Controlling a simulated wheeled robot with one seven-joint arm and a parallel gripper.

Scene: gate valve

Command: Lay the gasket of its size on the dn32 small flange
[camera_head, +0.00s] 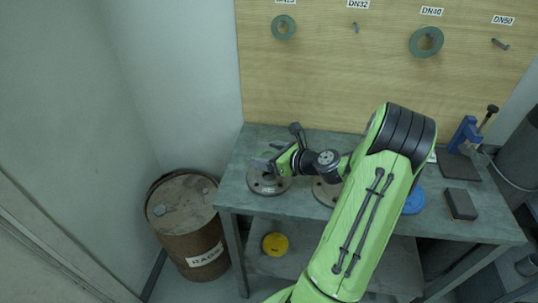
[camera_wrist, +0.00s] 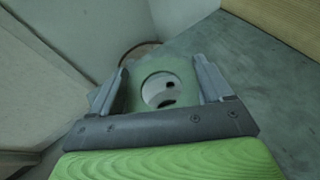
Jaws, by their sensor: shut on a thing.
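My gripper (camera_head: 266,163) is low over the left end of the workbench, above the left grey flange (camera_head: 268,186). In the wrist view my gripper (camera_wrist: 163,88) is shut on a flat green ring gasket (camera_wrist: 186,82), held between its two fingers. A pale surface with dark spots shows through the gasket's hole; I cannot tell if it is the flange. A second flange (camera_head: 323,192) stands to the right, partly hidden by my arm. No size marks on the flanges can be read. The DN32 peg (camera_head: 356,27) on the board is bare.
Green gaskets hang under DN25 (camera_head: 284,27) and DN40 (camera_head: 426,42); the DN50 peg (camera_head: 500,44) is bare. A blue vise (camera_head: 464,134) and a dark block (camera_head: 460,204) are on the bench's right. A rusty barrel (camera_head: 187,222) stands left of the bench.

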